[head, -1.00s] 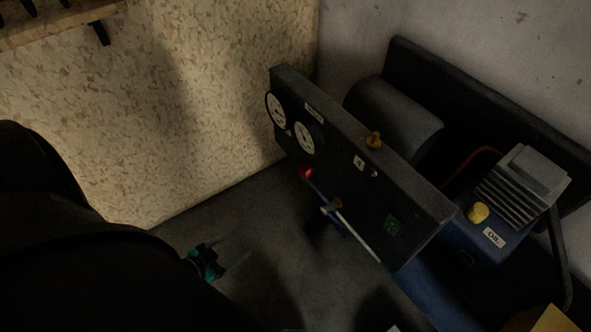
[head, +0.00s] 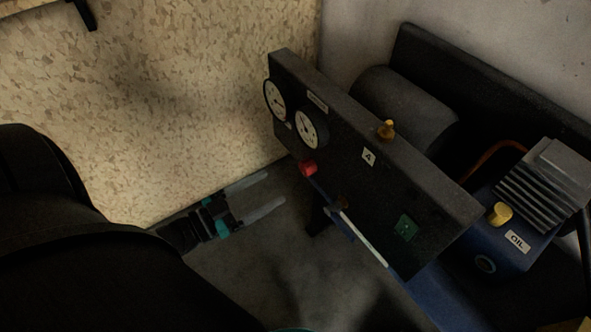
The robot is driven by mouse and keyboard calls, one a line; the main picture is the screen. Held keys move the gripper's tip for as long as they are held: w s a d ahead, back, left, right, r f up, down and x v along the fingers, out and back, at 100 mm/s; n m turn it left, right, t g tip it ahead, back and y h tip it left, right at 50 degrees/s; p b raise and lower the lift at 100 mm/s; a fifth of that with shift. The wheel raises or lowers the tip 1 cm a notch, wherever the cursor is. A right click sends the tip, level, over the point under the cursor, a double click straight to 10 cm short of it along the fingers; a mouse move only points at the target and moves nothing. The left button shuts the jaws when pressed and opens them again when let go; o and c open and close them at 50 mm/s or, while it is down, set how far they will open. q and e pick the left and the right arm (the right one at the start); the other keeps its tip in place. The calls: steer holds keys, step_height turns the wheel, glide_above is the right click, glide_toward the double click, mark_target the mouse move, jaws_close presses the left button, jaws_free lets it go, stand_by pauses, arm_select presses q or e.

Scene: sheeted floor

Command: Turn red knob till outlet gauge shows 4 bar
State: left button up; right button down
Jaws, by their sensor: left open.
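The red knob (head: 308,168) sits on the front of a dark panel (head: 375,175), just below two white round gauges. One gauge (head: 276,99) is at the panel's left end, and the other gauge (head: 306,128) is just right of it, above the knob. Their needles and scales are too small to read, and I cannot tell which is the outlet gauge. My left gripper (head: 269,193) is open and empty, its two pale fingers pointing right toward the knob, short of it and a little lower in the picture. My right gripper is not in view.
A compressor with a yellow cap (head: 500,214) and a grey finned block (head: 545,180) stands at the right. A brass fitting (head: 386,130) tops the panel; a green switch (head: 405,228) and a pale rod (head: 362,240) are at its lower right. A speckled board wall (head: 190,90) is behind.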

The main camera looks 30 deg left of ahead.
mark_target(303, 170)
arm_select(q)
steer(key=b+x, duration=0.2)
steer(key=x, duration=0.4)
steer(key=shift+w+d, duration=0.1)
steer(key=shift+w, duration=0.2)
steer(key=shift+x, duration=0.85)
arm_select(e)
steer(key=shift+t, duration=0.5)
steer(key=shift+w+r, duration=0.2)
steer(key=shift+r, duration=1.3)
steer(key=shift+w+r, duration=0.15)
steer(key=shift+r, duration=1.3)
arm_select(q)
steer(key=shift+c, duration=0.3)
jaws_close()
